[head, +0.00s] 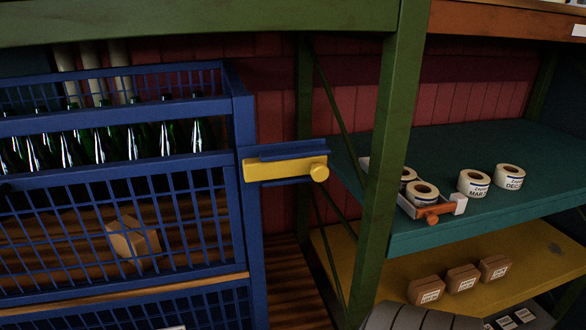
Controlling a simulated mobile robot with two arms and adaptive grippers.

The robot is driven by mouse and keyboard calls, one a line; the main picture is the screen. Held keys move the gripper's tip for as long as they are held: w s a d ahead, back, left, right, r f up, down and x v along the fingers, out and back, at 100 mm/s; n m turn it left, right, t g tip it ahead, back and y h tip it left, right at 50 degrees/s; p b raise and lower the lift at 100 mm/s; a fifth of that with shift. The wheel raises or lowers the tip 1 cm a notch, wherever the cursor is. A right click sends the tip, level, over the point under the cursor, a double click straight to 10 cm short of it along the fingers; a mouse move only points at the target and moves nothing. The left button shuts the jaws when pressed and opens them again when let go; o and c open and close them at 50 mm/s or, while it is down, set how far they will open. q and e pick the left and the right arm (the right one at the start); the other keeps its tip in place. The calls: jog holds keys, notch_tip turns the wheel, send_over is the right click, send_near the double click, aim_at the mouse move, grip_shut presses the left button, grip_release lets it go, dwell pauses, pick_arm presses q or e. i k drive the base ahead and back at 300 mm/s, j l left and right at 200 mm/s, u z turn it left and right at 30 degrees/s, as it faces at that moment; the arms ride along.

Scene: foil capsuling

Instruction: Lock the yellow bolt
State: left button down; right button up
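The yellow bolt (280,169) is a flat horizontal bar with a round yellow knob (319,172) at its right end. It lies along a blue plate (292,150) that sticks out to the right from the corner post (246,160) of a blue barred cage. Its left end is close beside that post; I cannot tell whether it enters any catch. Neither of my grippers is in view, and nothing is touching the bolt.
The cage holds green bottles (131,140) and a pale box (132,238). A green upright (388,165) stands right of the bolt. Beyond it, a teal shelf (480,148) holds label rolls (473,183) and a tray with an orange handle (436,210); brown boxes (462,278) sit below.

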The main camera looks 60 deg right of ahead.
aim_at(254, 170)
jog(key=z, duration=1.65)
